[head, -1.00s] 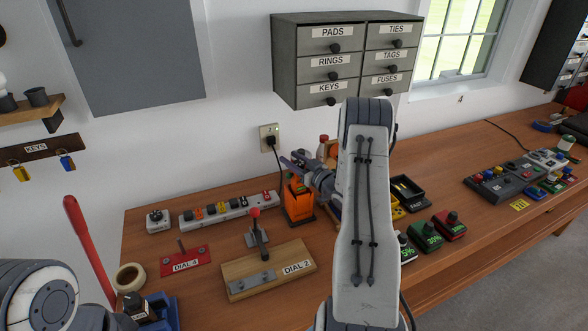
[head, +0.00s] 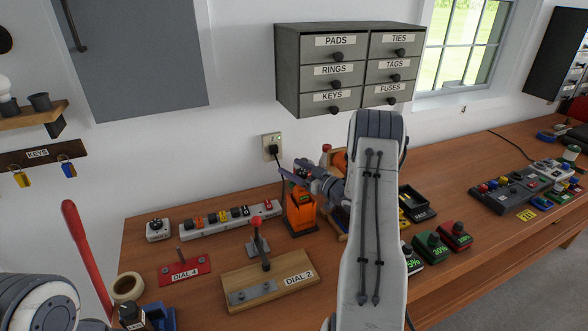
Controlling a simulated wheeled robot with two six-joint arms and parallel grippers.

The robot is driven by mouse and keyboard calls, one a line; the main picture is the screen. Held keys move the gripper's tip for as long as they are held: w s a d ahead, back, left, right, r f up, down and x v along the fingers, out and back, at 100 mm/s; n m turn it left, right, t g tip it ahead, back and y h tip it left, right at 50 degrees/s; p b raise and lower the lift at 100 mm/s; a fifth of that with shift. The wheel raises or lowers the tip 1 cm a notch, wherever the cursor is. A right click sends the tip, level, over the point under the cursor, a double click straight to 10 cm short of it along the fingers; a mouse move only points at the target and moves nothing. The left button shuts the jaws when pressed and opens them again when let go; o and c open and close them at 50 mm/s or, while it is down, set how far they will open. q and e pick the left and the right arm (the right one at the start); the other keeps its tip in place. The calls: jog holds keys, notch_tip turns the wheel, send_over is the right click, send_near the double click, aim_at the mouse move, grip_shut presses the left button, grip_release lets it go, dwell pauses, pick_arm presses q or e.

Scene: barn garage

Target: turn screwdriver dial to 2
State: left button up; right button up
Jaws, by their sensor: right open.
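An orange and black device (head: 301,215), which looks like the screwdriver's body or stand, is upright on the bench in front of the wall socket. Another rounded orange part (head: 339,159) shows behind my right wrist. I cannot tell if the two belong together. My right gripper (head: 291,177) is open, its fingers pointing left just above the orange and black device. I cannot tell whether it touches it. No dial or number is readable on the orange parts, and my right arm hides part of that area. My left gripper is out of view; only its arm shows at lower left.
A wooden board marked DIAL 2 (head: 298,279) with a red-tipped lever and a red plate marked DIAL 4 (head: 184,275) lie at front left. A white power strip (head: 230,219) lies behind them. Green and red dial boxes (head: 431,247) stand right of my arm. Drawers (head: 347,68) hang above.

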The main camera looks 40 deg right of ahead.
aim_at(307, 175)
jog(key=s+b, duration=0.1)
jog(key=s, duration=0.2)
jog(key=s+d+b, duration=0.1)
jog(key=s, duration=0.2)
jog(key=s+d+b, duration=0.1)
jog(key=s+b, duration=0.1)
jog(key=s, duration=0.1)
jog(key=shift+s+f, duration=0.1)
jog(key=shift+s, duration=0.45)
